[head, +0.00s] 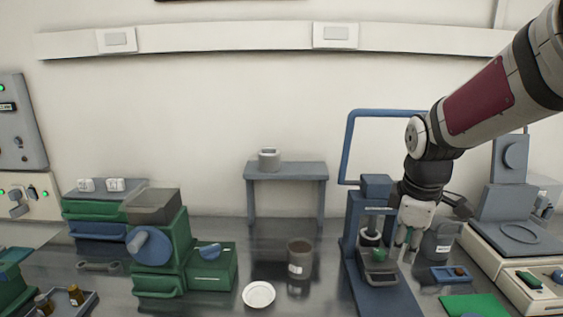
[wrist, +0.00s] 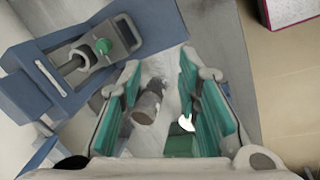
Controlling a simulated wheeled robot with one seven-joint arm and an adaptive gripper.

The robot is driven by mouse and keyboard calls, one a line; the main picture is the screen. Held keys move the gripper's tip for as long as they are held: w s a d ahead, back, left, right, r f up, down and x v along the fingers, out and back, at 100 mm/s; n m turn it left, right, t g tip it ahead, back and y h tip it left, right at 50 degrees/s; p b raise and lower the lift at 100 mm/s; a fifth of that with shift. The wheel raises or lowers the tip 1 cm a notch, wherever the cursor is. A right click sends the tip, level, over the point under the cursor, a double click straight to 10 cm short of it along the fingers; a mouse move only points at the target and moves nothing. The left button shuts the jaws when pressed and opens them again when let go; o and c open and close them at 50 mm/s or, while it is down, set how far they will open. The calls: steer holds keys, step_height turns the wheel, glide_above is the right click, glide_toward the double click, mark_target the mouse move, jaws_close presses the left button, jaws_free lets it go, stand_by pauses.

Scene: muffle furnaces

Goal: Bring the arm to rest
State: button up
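My gripper (head: 409,245) hangs at the right end of my arm, beside the right side of the blue press (head: 385,298) in the head view. In the wrist view its two teal-padded fingers (wrist: 160,85) stand apart, with nothing held between them. A grey cylindrical container (wrist: 150,104) shows beyond the fingers, at a distance. It looks like the grey container (head: 299,262) standing on the bench in the head view. The press with its green knob (wrist: 102,46) is at the upper left of the wrist view.
A white dish (head: 259,294) and a green machine with a blue wheel (head: 150,247) are to the left. A small stand (head: 286,170) is at the back. A dark jar (head: 437,243), a blue tray (head: 447,277) and a balance (head: 520,240) are close on the right.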

steer(key=s+a+r+m, duration=0.2)
steer(key=s+m, duration=0.2)
steer(key=s, duration=0.4)
steer(key=s+a+r+m+t+p, duration=0.1)
steer(key=s+m, duration=0.3)
steer(key=s, duration=0.4)
steer(key=s+a+r+m+y, duration=0.1)
steer(key=s+a+r+m, duration=0.1)
steer(key=s, duration=0.6)
steer(key=shift+a+r+m+t, duration=0.3)
steer(key=shift+r+m, duration=0.25)
steer(key=shift+m, duration=0.55)
